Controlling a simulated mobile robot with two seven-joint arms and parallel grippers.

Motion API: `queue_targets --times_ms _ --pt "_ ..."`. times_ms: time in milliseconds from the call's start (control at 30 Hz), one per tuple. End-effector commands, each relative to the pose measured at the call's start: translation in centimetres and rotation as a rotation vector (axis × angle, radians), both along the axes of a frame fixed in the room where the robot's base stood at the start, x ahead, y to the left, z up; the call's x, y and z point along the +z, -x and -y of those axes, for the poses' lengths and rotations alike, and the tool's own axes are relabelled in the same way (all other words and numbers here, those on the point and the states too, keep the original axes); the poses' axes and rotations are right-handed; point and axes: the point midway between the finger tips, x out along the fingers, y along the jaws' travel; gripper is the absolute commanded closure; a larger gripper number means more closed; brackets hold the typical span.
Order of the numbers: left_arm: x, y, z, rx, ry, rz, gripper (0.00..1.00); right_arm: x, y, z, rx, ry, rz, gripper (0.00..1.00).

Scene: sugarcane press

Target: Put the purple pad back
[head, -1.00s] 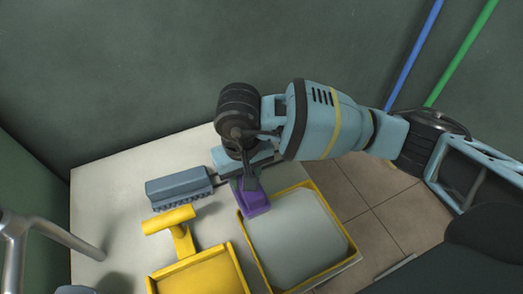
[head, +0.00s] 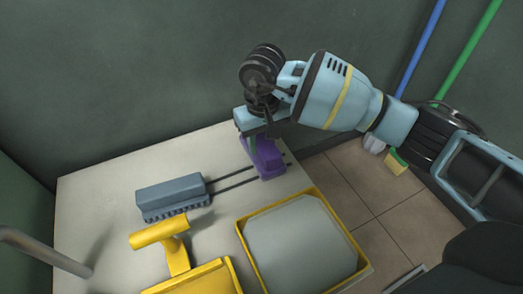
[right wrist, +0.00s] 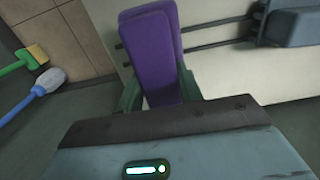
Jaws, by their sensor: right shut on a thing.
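The purple pad (head: 265,157) is in my right gripper (head: 262,140), near the back right of the white table. In the right wrist view the pad (right wrist: 152,50) stands between the two green fingers (right wrist: 160,92), which are shut on it. The pad lies over or beside the right end of two dark parallel rods (head: 236,179); I cannot tell whether it touches them or the table. The rods also show in the right wrist view (right wrist: 215,42). My left gripper is not in view.
A yellow dustpan (head: 178,255) and a yellow-rimmed tray (head: 244,238) with a grey inside stand in front. The white table (head: 95,190) is bare at left. A dark wall is behind; a blue pole (head: 418,48) and green pole (head: 465,52) stand right.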

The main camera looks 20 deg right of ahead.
Motion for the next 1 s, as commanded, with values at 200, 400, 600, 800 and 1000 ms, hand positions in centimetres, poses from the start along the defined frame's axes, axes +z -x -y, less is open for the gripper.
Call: queue_targets --times_ms 200,400,600,800,1000 --pt "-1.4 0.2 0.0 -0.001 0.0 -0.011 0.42 -3.4 0.2 -0.2 0.004 -0.001 -0.006 0.93" --pt "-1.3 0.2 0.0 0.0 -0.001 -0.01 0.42 -3.2 0.2 -0.2 0.004 -0.001 -0.004 0.93" --pt "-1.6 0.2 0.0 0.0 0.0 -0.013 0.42 -3.7 0.2 -0.2 0.004 0.0 -0.004 0.93" --pt "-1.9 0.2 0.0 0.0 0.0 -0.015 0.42 -4.2 0.2 -0.2 0.004 0.0 -0.004 0.93" --pt "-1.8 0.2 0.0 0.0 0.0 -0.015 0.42 -4.1 0.2 -0.2 0.004 0.0 -0.004 0.42"
